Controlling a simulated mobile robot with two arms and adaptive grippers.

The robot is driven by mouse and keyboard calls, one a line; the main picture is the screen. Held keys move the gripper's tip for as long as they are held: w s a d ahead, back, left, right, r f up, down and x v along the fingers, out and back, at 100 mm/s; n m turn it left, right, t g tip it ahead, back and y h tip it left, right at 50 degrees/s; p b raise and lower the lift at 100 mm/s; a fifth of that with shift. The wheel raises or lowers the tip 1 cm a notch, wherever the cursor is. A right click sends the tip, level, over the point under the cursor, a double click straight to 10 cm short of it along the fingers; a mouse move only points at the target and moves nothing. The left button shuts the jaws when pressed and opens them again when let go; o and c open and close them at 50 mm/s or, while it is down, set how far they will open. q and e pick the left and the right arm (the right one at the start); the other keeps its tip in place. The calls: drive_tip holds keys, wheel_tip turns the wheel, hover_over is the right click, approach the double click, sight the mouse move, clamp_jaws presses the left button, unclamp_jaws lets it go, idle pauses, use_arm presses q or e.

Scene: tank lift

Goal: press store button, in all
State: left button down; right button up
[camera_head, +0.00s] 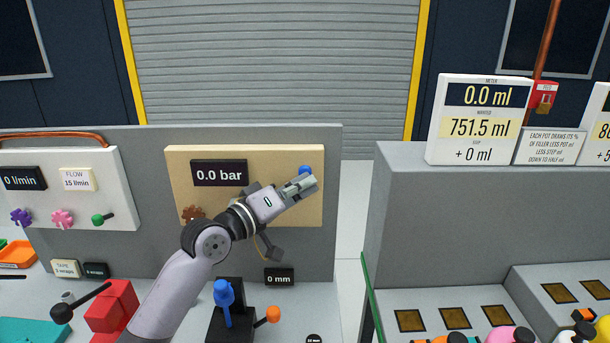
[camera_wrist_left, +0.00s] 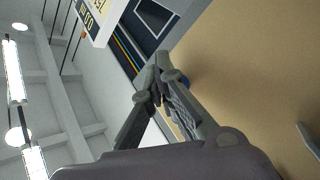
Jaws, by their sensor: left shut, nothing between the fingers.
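A tan panel (camera_head: 290,205) with a black "0.0 bar" display (camera_head: 219,173) stands on the grey back wall. A small round blue button (camera_head: 305,170) is at its upper right, partly hidden by my left gripper (camera_head: 310,183). I see no label naming it as the store button. The left gripper is shut and empty, its fingertips just below the button in the head view. My right gripper is not in view.
A brown knob (camera_head: 193,214) is on the panel's lower left. A white flow panel (camera_head: 115,185) stands left of it. A black stand with a blue lever (camera_head: 224,293) and a red block (camera_head: 112,305) are below. A grey bench (camera_head: 400,190) with meters is at right.

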use_arm(q)
drive_tip(key=shift+s+p, duration=0.65)
drive_tip(key=shift+s, duration=0.25)
drive_tip(key=s+p, duration=0.3)
drive_tip(key=s, duration=0.2)
drive_tip(key=shift+p, duration=0.3)
